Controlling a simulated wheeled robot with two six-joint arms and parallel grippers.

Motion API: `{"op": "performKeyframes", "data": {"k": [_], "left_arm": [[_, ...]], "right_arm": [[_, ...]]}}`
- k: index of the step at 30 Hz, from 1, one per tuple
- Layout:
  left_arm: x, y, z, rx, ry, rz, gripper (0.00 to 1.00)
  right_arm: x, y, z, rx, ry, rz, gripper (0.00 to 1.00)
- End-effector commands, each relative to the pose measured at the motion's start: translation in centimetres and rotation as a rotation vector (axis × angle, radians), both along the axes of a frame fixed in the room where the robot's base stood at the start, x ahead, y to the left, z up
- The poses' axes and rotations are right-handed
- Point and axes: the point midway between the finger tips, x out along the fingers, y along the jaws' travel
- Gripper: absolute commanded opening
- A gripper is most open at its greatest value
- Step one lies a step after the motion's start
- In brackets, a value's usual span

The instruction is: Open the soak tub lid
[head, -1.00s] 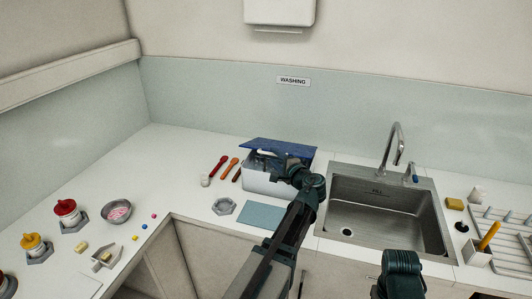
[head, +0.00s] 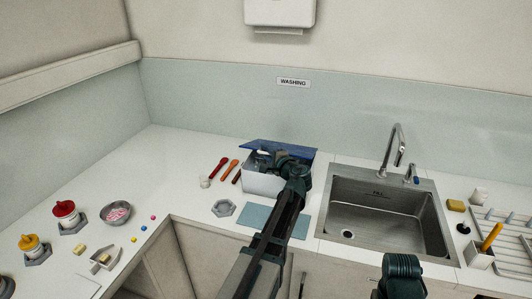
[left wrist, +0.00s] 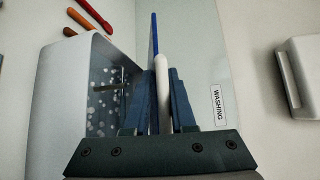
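The soak tub (head: 262,184) is a white box on the counter left of the sink. Its blue lid (head: 290,148) is tilted up, leaving an opening at the front. In the left wrist view the lid (left wrist: 154,34) shows edge-on, with the tub (left wrist: 62,100) and its speckled inside to the left. My left gripper (head: 264,160) is at the lid's front. In the left wrist view its fingers (left wrist: 160,88) stand close on both sides of a white rounded handle (left wrist: 162,72) beside the lid, with no clear gap.
The steel sink (head: 385,215) and tap (head: 397,145) are right of the tub. Red and orange spoons (head: 220,167) lie left of it. A blue-grey mat (head: 256,216) and a hexagonal holder (head: 223,208) lie in front. A wall dispenser (head: 280,14) hangs above.

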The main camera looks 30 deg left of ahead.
Motion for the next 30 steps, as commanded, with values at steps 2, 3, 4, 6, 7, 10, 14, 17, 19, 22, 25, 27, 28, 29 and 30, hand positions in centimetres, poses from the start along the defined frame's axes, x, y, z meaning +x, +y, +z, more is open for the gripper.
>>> {"op": "performKeyframes", "data": {"k": [2, 3, 4, 6, 7, 10, 14, 17, 19, 22, 25, 27, 28, 29, 30], "left_arm": [[0.00, -0.01, 0.01, 0.000, 0.000, 0.000, 0.03], [0.00, -0.01, 0.01, 0.000, 0.000, 0.000, 0.00], [0.00, -0.01, 0.01, 0.001, -0.001, 0.000, 0.00], [0.01, -0.01, 0.02, 0.001, 0.000, 0.000, 0.00], [0.01, -0.01, 0.02, 0.001, 0.000, 0.000, 0.00], [0.01, -0.01, 0.04, 0.001, 0.000, 0.000, 0.00], [0.03, -0.01, 0.06, 0.002, 0.000, 0.000, 0.00], [0.03, -0.01, 0.07, 0.004, 0.000, -0.001, 0.00], [0.05, 0.00, 0.07, 0.004, 0.000, -0.001, 0.00], [0.05, 0.00, 0.09, 0.004, 0.000, -0.001, 0.00], [0.06, 0.00, 0.10, 0.004, 0.000, -0.001, 0.00], [0.07, 0.00, 0.11, 0.005, 0.000, -0.001, 0.00], [0.07, 0.00, 0.11, 0.005, 0.000, -0.001, 0.00], [0.07, 0.01, 0.11, 0.005, 0.000, -0.001, 0.00], [0.07, 0.01, 0.11, 0.005, 0.000, -0.001, 0.00]], "right_arm": [[0.00, 0.00, 0.00, 0.000, 0.000, 0.000, 0.50], [0.00, 0.00, 0.00, 0.000, 0.000, 0.000, 0.50], [0.00, 0.00, 0.00, 0.000, 0.000, 0.000, 0.50], [0.00, 0.00, 0.00, 0.000, 0.000, 0.000, 0.50], [0.00, 0.00, 0.00, 0.000, 0.000, 0.000, 0.50], [0.00, 0.00, 0.01, 0.000, 0.000, 0.000, 0.50], [0.00, 0.00, 0.01, 0.000, 0.000, 0.000, 0.50], [0.00, 0.00, 0.01, 0.000, 0.000, 0.000, 0.50], [0.00, 0.00, 0.01, 0.000, 0.000, 0.000, 0.50], [0.00, 0.00, 0.02, 0.000, 0.000, 0.000, 0.50], [0.00, 0.00, 0.02, 0.000, 0.000, 0.000, 0.50], [0.00, 0.00, 0.02, 0.000, 0.000, 0.000, 0.50], [0.00, 0.00, 0.02, 0.000, 0.000, 0.000, 0.50], [0.00, 0.00, 0.02, 0.000, 0.000, 0.000, 0.50], [0.00, 0.00, 0.02, 0.000, 0.000, 0.000, 0.50]]}}
